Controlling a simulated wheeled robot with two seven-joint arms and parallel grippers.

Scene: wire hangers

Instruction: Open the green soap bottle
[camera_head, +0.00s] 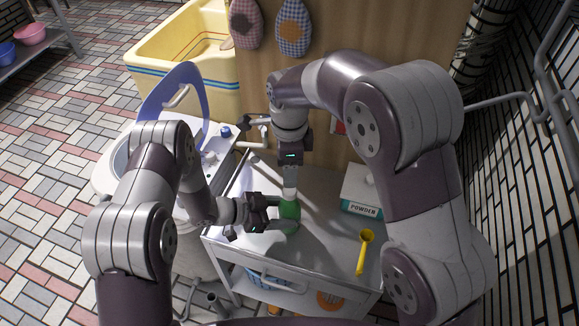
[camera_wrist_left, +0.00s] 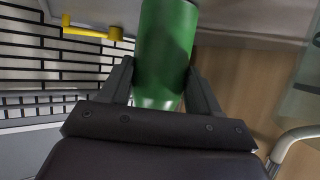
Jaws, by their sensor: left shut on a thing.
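The green soap bottle (camera_head: 289,211) stands upright on the metal cart, with a white cap (camera_head: 289,192) at its top. My left gripper (camera_head: 279,214) reaches in from the left and is shut on the bottle's green body. In the left wrist view the bottle (camera_wrist_left: 165,48) sits between the two dark fingers of the left gripper (camera_wrist_left: 160,85). My right gripper (camera_head: 290,178) points straight down over the bottle, its fingertips at the white cap. Whether its fingers grip the cap is too small to tell.
A white powder box (camera_head: 361,190) and a yellow scoop (camera_head: 364,250) are on the cart (camera_head: 325,258), right of the bottle. A washing machine with its lid raised (camera_head: 180,100) stands at the left. A wooden panel (camera_head: 330,85) rises behind the cart.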

